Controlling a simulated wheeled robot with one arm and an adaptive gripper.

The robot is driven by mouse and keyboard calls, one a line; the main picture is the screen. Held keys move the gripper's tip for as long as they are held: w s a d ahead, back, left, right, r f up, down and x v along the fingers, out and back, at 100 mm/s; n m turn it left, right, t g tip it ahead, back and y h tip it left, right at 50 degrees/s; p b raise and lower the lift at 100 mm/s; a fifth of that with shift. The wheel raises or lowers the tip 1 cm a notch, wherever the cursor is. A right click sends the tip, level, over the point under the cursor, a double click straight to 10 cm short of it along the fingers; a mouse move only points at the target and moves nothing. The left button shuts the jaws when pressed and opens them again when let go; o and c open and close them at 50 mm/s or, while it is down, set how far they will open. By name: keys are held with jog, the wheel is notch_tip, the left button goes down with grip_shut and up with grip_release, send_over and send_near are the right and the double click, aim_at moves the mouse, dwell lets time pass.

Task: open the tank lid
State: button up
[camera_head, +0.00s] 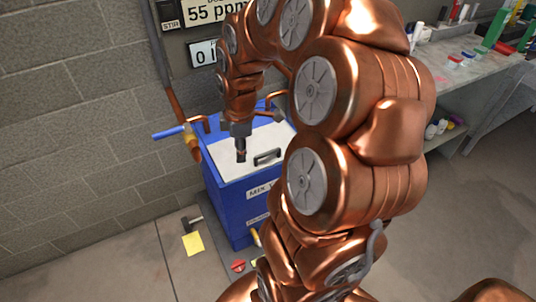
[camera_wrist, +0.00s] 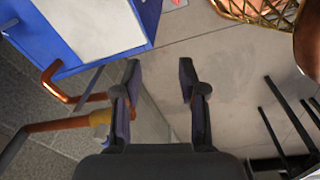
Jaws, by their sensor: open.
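The blue tank (camera_head: 227,207) stands against the block wall in the head view, with a white label on its front. Its white lid (camera_head: 236,167) lies flat on top, with a dark handle (camera_head: 267,157) near the front right part. My gripper (camera_head: 240,157) appears over the lid, left of the handle; its height above the lid is hard to tell. In the wrist view my gripper (camera_wrist: 159,70) has its two fingers wide apart with nothing between them. The tank's blue rim (camera_wrist: 139,49) and white lid (camera_wrist: 95,25) show at upper left there; the handle is not visible.
A copper pipe with a blue lever (camera_head: 168,133) stands left of the tank; it also shows near my fingers in the wrist view (camera_wrist: 70,123). A hammer (camera_head: 192,226) and a yellow sheet (camera_head: 194,244) lie on the floor. A cluttered workbench (camera_head: 465,75) stands at right.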

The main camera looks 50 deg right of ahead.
aim_at(268, 152)
jog(key=w+d+f+n+t+b, duration=0.15)
jog(key=d+f+n, duration=0.4)
jog(key=d, duration=0.85)
jog(key=shift+m+g+h, duration=0.25)
jog(key=shift+m+h, duration=0.15)
jog(key=shift+m, duration=0.45)
jog(key=shift+w+d+f+p, duration=0.15)
jog(key=shift+w+f, duration=0.15)
jog(key=shift+f, duration=1.15)
jog(key=shift+w+f+p, duration=0.2)
jog(key=shift+w+f, duration=0.15)
jog(key=shift+f, duration=1.1)
jog(key=shift+w+d+f+p, duration=0.15)
jog(key=shift+w+f, duration=0.15)
jog(key=shift+f, duration=1.15)
grip_shut()
